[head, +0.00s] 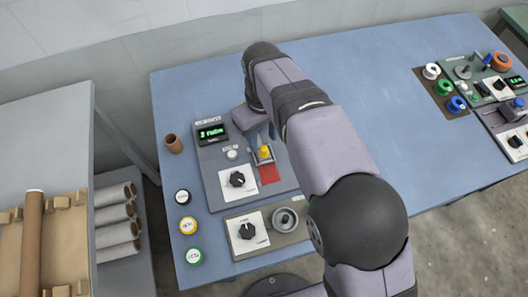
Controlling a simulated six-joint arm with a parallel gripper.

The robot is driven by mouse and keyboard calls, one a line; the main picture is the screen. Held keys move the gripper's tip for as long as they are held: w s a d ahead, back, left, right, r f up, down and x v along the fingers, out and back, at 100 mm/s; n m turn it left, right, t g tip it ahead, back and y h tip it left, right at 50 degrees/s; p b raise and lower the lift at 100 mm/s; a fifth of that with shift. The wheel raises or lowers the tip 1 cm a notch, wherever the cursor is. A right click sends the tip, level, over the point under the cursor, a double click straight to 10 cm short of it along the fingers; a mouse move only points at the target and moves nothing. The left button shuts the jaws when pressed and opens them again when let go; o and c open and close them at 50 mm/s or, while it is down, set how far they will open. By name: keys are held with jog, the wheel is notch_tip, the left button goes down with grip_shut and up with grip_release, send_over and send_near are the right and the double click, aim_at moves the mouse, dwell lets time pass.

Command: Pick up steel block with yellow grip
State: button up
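Only a little of the grey block shows below the grip. My gripper (262,138) points down right at the yellow grip, just above or around it. The fingers are small and partly hidden by my arm. I cannot tell whether they touch the grip or how far apart they are.
A red pad (269,174) lies beside a black dial (237,179) and a green display (211,132). A second panel (262,240) sits in front. A brown cup (174,143) and round labelled jars (187,225) stand left. Spools (443,87) sit far right. The table (375,75) is clear centrally.

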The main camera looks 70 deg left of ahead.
aim_at(264, 148)
jog(key=shift+w+f+p, duration=0.15)
jog(key=shift+f+p, duration=1.25)
jog(key=shift+f, duration=1.4)
grip_shut()
